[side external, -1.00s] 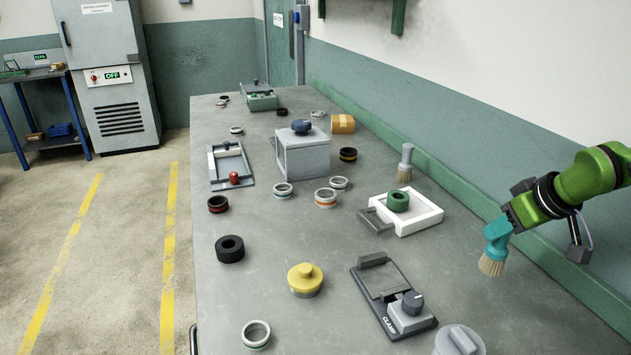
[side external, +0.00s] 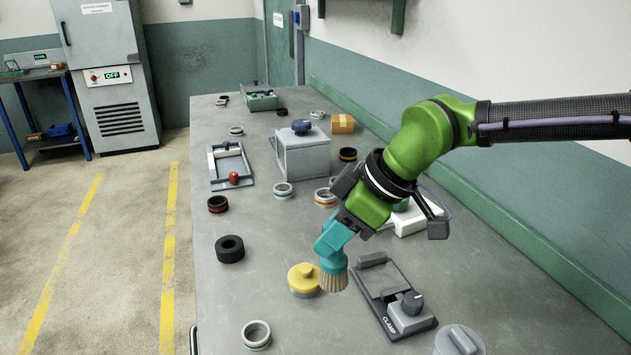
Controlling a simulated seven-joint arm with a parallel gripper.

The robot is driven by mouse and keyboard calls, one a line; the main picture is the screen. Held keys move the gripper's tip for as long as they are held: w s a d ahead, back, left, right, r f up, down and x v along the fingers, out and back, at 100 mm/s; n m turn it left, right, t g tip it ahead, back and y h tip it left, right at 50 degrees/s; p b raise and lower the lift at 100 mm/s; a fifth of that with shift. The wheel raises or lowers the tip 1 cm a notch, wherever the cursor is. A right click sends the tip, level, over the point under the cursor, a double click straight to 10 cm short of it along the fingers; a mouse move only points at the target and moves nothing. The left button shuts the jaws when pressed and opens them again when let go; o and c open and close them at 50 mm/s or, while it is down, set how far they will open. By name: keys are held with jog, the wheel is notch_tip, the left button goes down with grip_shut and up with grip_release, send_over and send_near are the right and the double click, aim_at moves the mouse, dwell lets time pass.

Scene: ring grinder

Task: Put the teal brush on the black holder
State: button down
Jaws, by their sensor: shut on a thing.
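The teal brush (side external: 332,252) hangs from my gripper (side external: 350,219), bristles down. My gripper is shut on its upper part, and the fingertips are partly hidden. The brush is tilted slightly, with its tan bristles in front of the yellow-topped knob's right edge in the picture. It appears to be above the bench. A thick black ring-shaped piece (side external: 230,249) lies to the left on the bench. A dark clamp plate (side external: 421,326) marked CLAMP lies to the right of the brush.
The yellow knob (side external: 302,277) stands close beside the bristles. A white tray (side external: 412,221) is partly hidden behind my arm. Several rings, a grey box (side external: 305,160) and a red-knobbed frame (side external: 216,170) stand farther back. The bench's left front is mostly clear.

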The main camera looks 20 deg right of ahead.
aim_at(322, 287)
jog(key=shift+s+a+r, duration=0.1)
jog(key=shift+s+a, duration=0.05)
jog(key=shift+a, duration=0.35)
jog(key=shift+s+a+r, duration=0.1)
jog(key=shift+s+a, duration=0.05)
jog(key=shift+a, duration=0.3)
notch_tip(322, 287, down, 10)
jog(key=shift+r, duration=0.1)
jog(key=c, duration=0.8)
grip_release()
